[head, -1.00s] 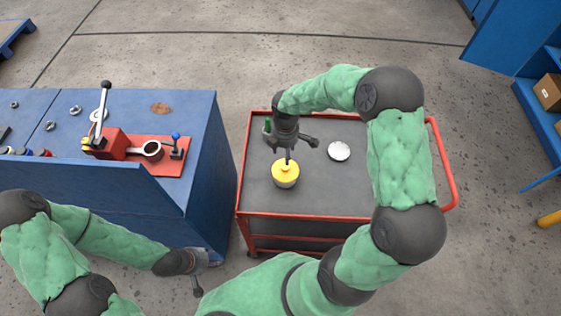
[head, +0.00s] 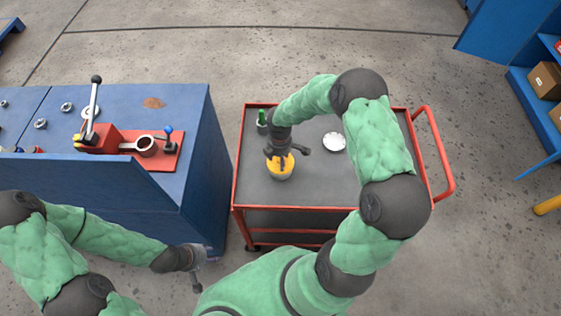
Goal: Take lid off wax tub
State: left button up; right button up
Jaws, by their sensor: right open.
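The wax tub (head: 280,175) stands upright on the cart's grey top, with its yellow lid (head: 273,163) on it. My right gripper (head: 280,162) is directly above the lid, pointing down, with its fingers open at the lid and partly covering it. I cannot tell whether the fingers touch the lid. My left gripper (head: 197,268) hangs low beside the blue bench, away from the tub. Whether its fingers are open or shut is too small to see.
The red-framed cart (head: 307,198) carries a white round dish (head: 334,142) right of the tub and a green bottle (head: 262,122) behind it. The blue bench (head: 190,110) at left holds a red lever fixture (head: 110,139). The cart's front right top is clear.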

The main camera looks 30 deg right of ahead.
jog(key=c, duration=0.9)
jog(key=shift+r, duration=0.1)
